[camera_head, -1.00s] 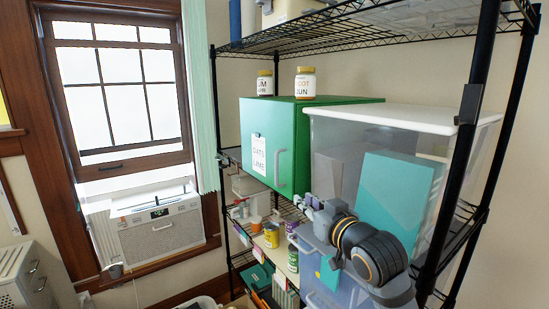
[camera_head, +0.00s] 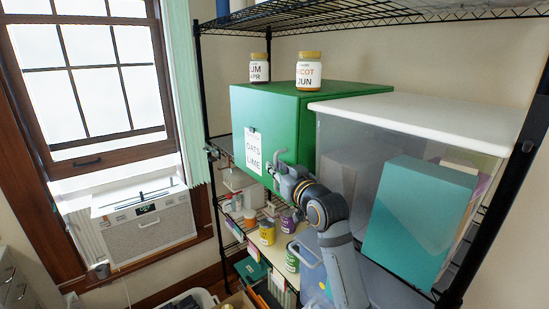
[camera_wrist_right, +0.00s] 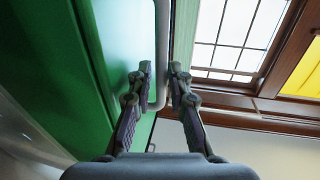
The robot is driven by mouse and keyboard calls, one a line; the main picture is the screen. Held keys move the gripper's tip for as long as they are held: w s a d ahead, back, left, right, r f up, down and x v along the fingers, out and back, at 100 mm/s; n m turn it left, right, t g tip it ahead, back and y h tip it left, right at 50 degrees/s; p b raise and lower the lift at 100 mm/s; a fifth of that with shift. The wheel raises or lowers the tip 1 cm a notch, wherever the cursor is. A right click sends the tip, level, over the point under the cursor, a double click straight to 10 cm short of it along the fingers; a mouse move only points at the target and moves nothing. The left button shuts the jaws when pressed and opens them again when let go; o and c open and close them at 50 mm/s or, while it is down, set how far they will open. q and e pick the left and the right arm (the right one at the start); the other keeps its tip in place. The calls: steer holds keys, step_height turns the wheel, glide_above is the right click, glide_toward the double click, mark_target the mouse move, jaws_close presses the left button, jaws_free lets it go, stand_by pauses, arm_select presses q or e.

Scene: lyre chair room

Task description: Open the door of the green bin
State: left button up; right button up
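The green bin (camera_head: 310,105) stands on the shelf, and its front door (camera_head: 243,115) looks shut. The door carries a white label reading "OATS LIME" (camera_head: 252,150) and a grey bar handle (camera_head: 281,153). My right gripper (camera_head: 274,172) is at the lower part of this handle. In the right wrist view, the handle (camera_wrist_right: 161,45) runs between the two separated fingertips of my right gripper (camera_wrist_right: 160,72), beside the green door face (camera_wrist_right: 125,40). Small gaps seem to show beside the bar; contact is unclear. My left gripper is out of view.
Two jars (camera_head: 308,72) (camera_head: 259,68) stand on top of the bin. A clear box with a white lid (camera_head: 420,120) is right of it, close to my right arm. Cans (camera_head: 267,232) are on the shelf below. A black shelf post (camera_head: 203,100) stands at the left.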

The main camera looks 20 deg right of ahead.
steer(key=shift+w+r, duration=0.2)
steer(key=shift+w, duration=0.25)
steer(key=shift+s+a, duration=0.1)
steer(key=shift+s, duration=0.1)
steer(key=shift+c, duration=1.1)
steer(key=shift+w, duration=0.1)
jaws_close()
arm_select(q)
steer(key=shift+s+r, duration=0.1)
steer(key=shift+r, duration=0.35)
arm_select(e)
steer(key=shift+w+a+f, duration=0.1)
steer(key=shift+w+f, duration=0.05)
